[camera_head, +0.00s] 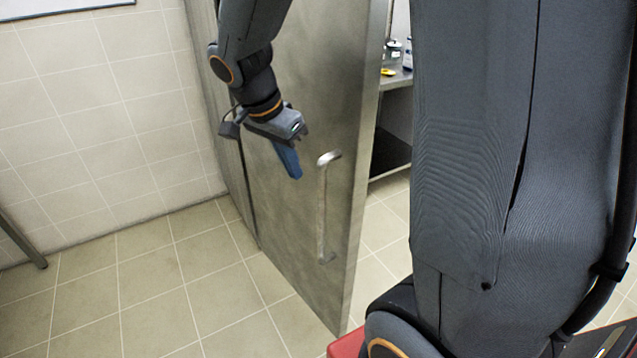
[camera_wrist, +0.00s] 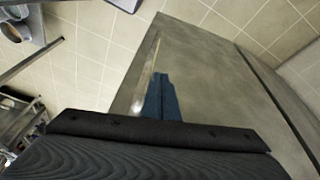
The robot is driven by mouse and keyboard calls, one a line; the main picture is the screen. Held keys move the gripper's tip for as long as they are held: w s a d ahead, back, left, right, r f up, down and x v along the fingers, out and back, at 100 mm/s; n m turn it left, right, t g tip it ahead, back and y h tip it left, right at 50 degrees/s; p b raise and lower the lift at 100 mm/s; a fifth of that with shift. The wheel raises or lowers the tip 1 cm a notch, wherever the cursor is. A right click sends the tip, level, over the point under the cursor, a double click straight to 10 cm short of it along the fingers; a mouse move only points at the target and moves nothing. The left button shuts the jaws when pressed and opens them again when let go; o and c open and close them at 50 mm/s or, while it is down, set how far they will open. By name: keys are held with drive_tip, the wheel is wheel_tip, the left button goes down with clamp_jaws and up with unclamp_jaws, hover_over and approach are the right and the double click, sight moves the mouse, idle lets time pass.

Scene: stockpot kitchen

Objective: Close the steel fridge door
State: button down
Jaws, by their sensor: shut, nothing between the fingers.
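The steel fridge door (camera_head: 300,215) stands open, swung out from the fridge body (camera_head: 232,150), with its edge towards me. Its vertical bar handle (camera_head: 322,210) is near the free edge. My gripper (camera_head: 291,172) is shut and empty, its blue fingers pointing down in front of the door face, left of the handle's top. In the wrist view the blue fingers (camera_wrist: 162,98) show over the door face (camera_wrist: 205,75), beside the handle (camera_wrist: 148,75). I cannot tell whether the fingers touch the door.
A steel shelf unit (camera_head: 396,80) with jars and a yellow item stands behind the door at the right. The tiled floor (camera_head: 130,290) left of the door is clear. A table leg (camera_head: 22,240) stands at the far left. My own arm blocks much of the right side.

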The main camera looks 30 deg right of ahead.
sight(320, 179)
drive_tip(key=shift+w+d+f+m+h+p, duration=0.15)
drive_tip(key=shift+w+d+f+m+p, duration=0.3)
drive_tip(key=shift+d+f, duration=0.95)
drive_tip(key=shift+w+d+f+m+h+p, duration=0.15)
drive_tip(key=shift+w+d+f+p, duration=0.45)
drive_tip(key=shift+d+f, duration=0.8)
drive_tip(key=shift+w+d+f+m+h+p, duration=0.1)
drive_tip(key=shift+w+d+f+m+p, duration=0.4)
drive_tip(key=shift+d+f, duration=0.9)
